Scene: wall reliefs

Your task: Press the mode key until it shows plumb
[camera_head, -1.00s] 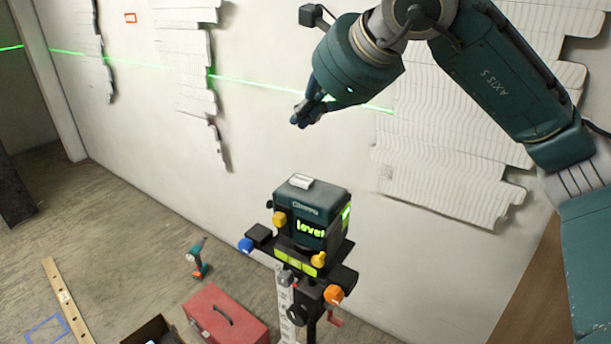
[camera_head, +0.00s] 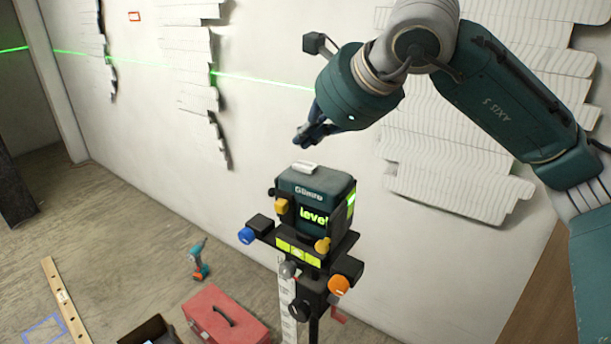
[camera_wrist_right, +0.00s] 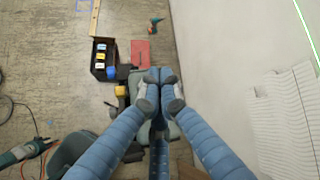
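The laser level (camera_head: 315,195) is a dark teal box on a stand in the head view, its lit green display (camera_head: 314,216) reading "level". A pale raised key (camera_head: 304,167) sits on its top; I take it for the mode key. My right gripper (camera_head: 312,134) is just above and behind that key in the picture, apart from it. In the right wrist view, its blue fingers (camera_wrist_right: 158,78) meet at the tips with nothing visible between them. They hide most of the level below, and the key cannot be made out there. My left gripper is not in view.
A green laser line (camera_head: 262,82) crosses the white wall with its relief panels (camera_head: 450,160). Coloured knobs (camera_head: 339,284) stick out around the stand. A red toolbox (camera_head: 225,318), an open black box (camera_head: 150,330) and a drill (camera_head: 199,262) are on the floor.

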